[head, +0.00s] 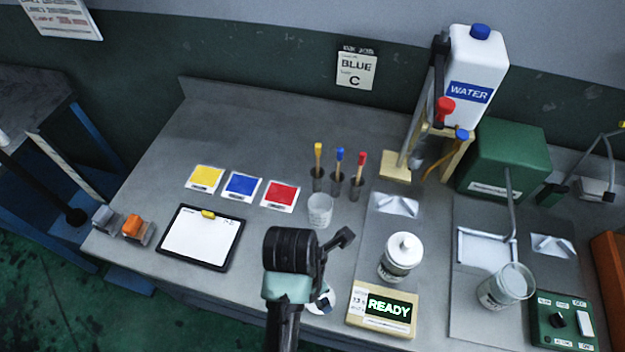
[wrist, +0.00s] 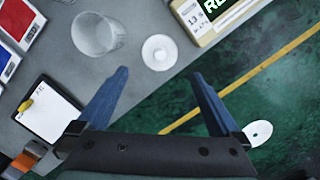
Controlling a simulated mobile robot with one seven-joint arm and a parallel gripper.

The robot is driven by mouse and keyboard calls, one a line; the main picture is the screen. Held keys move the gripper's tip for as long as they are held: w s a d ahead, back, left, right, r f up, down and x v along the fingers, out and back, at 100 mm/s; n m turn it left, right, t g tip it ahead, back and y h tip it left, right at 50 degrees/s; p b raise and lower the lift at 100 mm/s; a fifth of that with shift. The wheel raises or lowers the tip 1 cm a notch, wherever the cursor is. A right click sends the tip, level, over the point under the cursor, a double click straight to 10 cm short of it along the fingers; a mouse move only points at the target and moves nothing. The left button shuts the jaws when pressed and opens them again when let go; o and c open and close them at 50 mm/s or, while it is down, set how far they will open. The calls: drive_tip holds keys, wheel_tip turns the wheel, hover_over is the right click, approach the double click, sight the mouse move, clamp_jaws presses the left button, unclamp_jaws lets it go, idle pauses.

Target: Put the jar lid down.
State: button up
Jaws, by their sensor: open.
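A white round jar lid (wrist: 161,54) with a small knob lies on the grey bench near its front edge. My gripper (wrist: 158,77) is open and empty, its two blue fingers spread apart. The lid shows just beyond the fingertips, between them in the wrist view, and no finger appears to touch it. In the head view my arm and gripper hide most of that spot; a bit of white shows beside the blue finger. A white-topped jar (head: 400,257) stands behind the scale (head: 383,314).
A clear beaker (wrist: 97,34) stands left of the lid and the READY scale (wrist: 205,20) right of it. A clipboard (head: 201,237) lies further left. Beyond the bench edge is green floor with a yellow line; a second white disc (wrist: 258,133) shows there, its support unclear.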

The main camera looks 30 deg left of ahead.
drive_tip(key=w+d+r+m+t+y, duration=0.1)
drive_tip(key=w+r+m+t, duration=0.4)
drive_tip(key=r, duration=0.6)
drive_tip(key=w+r+m+t+y, duration=0.1)
drive_tip(key=w+r+m+t, duration=0.3)
drive_tip(key=w+r, duration=0.55)
drive_tip(key=w+d+r+m+t+y, duration=0.1)
drive_tip(key=w+r+m+t, duration=0.35)
drive_tip(key=r, duration=0.75)
drive_tip(key=s+d+r+m+t, duration=0.1)
drive_tip(key=d+r+m+t, duration=0.15)
drive_tip(key=r, duration=0.45)
drive_tip(key=s+d+r+m+t, duration=0.15)
drive_tip(key=r+m, duration=0.25)
drive_tip(key=r, duration=0.4)
drive_tip(key=s+d+r+m+t, duration=0.1)
drive_tip(key=d+r+m+t, duration=0.2)
drive_tip(key=r, duration=0.4)
drive_tip(key=s+d+r+m+t+h, duration=0.2)
drive_tip(key=s+r+m+t, duration=0.3)
drive_tip(key=r, duration=0.6)
drive_tip(key=shift+s+d+r+m+b, duration=0.2)
drive_tip(key=shift+s+d+m+b, duration=0.15)
drive_tip(key=shift+s+m, duration=1.1)
drive_tip(key=shift+s+f+n, duration=0.1)
drive_tip(key=shift+s+n, duration=0.25)
